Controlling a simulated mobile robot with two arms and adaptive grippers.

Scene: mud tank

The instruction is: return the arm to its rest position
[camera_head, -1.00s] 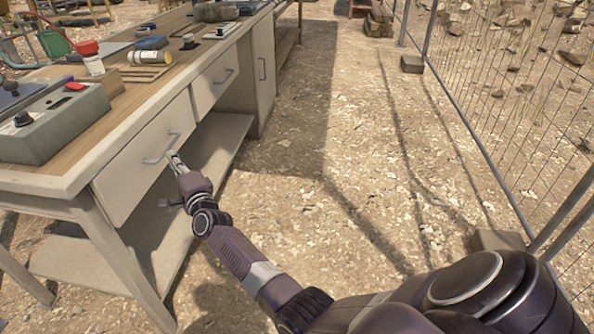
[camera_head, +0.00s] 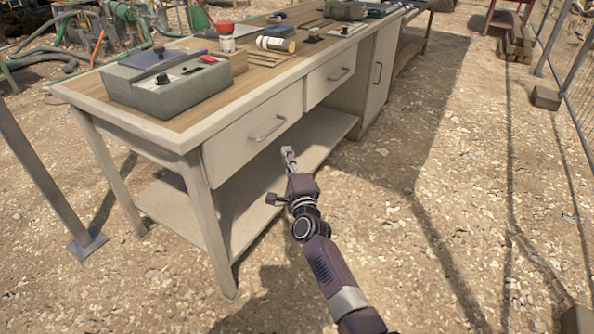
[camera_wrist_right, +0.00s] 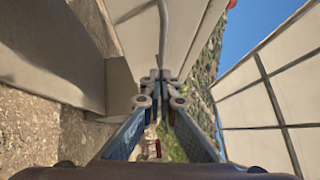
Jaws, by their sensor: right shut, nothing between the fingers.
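My right arm reaches up from the bottom of the head view. Its gripper (camera_head: 288,153) is shut and empty, in front of the workbench and a little below the handle (camera_head: 268,128) of the near drawer (camera_head: 245,140). The drawer looks closed, and the gripper stands apart from the handle. In the right wrist view the gripper fingers (camera_wrist_right: 161,82) meet at their tips with nothing held. A pale bar like a handle runs up beyond them. My left gripper is not in view.
The wooden-topped workbench (camera_head: 190,120) carries a grey control box (camera_head: 165,85), a red-lidded container (camera_head: 226,38) and a yellow-and-white cylinder (camera_head: 275,44). A lower shelf (camera_head: 245,205) is empty.

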